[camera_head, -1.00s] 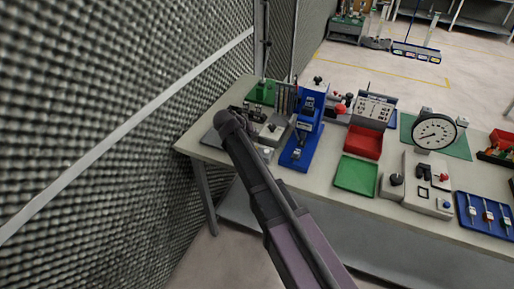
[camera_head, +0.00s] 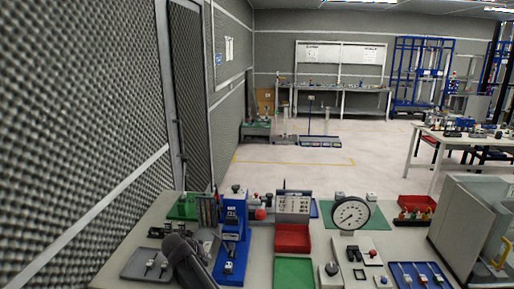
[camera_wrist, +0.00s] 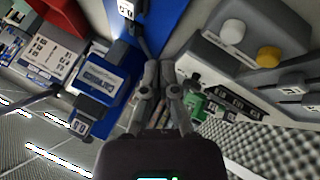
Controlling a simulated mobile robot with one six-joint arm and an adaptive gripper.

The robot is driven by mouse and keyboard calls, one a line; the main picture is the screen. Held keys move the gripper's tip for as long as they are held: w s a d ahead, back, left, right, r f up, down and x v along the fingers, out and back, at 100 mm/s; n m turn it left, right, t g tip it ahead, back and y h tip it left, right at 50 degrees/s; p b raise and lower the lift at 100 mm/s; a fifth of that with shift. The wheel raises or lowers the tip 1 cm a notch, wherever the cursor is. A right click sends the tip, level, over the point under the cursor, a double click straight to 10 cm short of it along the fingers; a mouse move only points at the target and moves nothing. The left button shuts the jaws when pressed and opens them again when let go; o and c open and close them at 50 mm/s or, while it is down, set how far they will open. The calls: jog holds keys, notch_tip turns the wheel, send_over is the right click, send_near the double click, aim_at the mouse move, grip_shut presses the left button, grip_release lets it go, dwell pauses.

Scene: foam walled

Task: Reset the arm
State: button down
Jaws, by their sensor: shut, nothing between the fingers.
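My gripper (camera_wrist: 158,78) shows in the wrist view with its two fingers together and nothing between them. It is close to a blue device (camera_wrist: 182,18) on the bench. In the head view, part of my dark arm covers the lower left of the bench, and the fingertips cannot be made out there. Whether the fingers touch anything cannot be told.
The bench (camera_head: 140,238) holds a blue press (camera_head: 232,235), a red bin (camera_head: 292,238), a green tray (camera_head: 294,272), a dial gauge (camera_head: 351,214) and a blue tool tray (camera_head: 420,276). A grey foam wall (camera_head: 80,120) stands close on the left. Open floor (camera_head: 300,168) lies behind the bench.

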jog(key=s+d+f+g, duration=0.1)
jog(key=d, duration=0.6)
jog(key=s+d+f+m+g, duration=0.1)
jog(key=s+d, duration=0.1)
jog(key=d, duration=0.4)
jog(key=s+d+f+m+g, duration=0.1)
jog(key=s+d+g, duration=0.1)
jog(key=d, duration=0.5)
jog(key=shift+s+d+y, duration=0.15)
jog(key=shift+d+y, duration=0.15)
jog(key=shift+m+g+y, duration=0.4)
jog(key=shift+g+y, duration=0.3)
jog(key=shift+g, duration=0.1)
jog(key=s+d, duration=0.1)
jog(key=d, duration=0.1)
jog(key=s+d, duration=0.2)
jog(key=d, duration=0.1)
jog(key=s+d+f, duration=0.1)
jog(key=s+d, duration=0.1)
jog(key=d, duration=0.1)
jog(key=shift+d, duration=0.15)
jog(key=s+d+g+y, duration=0.1)
jog(key=s+d, duration=0.5)
jog(key=shift+s+d+m+y, duration=0.25)
jog(key=shift+m+y, duration=0.15)
